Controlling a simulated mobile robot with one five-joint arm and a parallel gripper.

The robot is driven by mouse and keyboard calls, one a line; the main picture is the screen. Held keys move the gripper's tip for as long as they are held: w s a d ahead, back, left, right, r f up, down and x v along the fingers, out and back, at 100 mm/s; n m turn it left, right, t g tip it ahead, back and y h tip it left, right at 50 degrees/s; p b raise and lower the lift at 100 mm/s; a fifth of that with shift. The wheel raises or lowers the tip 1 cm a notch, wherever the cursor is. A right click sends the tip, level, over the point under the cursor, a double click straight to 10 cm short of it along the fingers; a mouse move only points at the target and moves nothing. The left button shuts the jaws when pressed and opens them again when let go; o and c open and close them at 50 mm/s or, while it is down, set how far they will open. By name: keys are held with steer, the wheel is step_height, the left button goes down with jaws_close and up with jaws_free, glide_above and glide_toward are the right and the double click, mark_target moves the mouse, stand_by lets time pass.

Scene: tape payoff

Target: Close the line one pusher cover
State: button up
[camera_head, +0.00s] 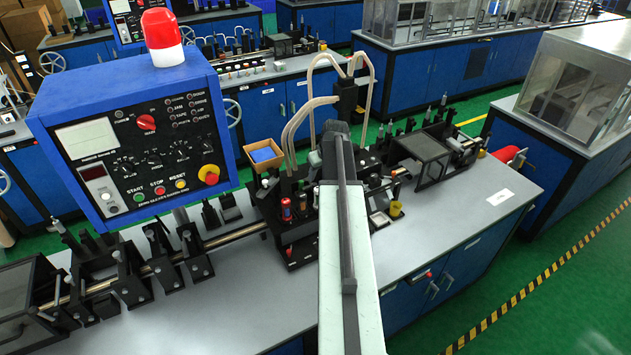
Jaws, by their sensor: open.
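Two dark-framed, see-through covers stand along the rail of the near bench. One (418,150) is right of centre, beyond my arm. The other (28,297) is at the left edge and partly cut off. I cannot tell which belongs to line one, nor clearly whether either is open or shut. My white arm reaches up from the bottom centre and ends in a dark joint in front of the central machine head. My gripper is not visible. The arm hides part of the bench behind it.
A blue control panel (140,150) with a red beacon (162,38) rises at the left. Black brackets (130,272) and a central station with hoses (345,95) line the rail. The grey benchtop (235,315) is clear in front. Green floor (560,240) lies to the right.

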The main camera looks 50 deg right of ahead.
mark_target(315, 185)
steer(key=b+x, duration=0.5)
steer(key=x, duration=0.2)
steer(key=shift+f+b, duration=0.15)
steer(key=shift+b, duration=0.25)
jaws_close()
steer(key=shift+s+a, duration=0.1)
stand_by(0.7)
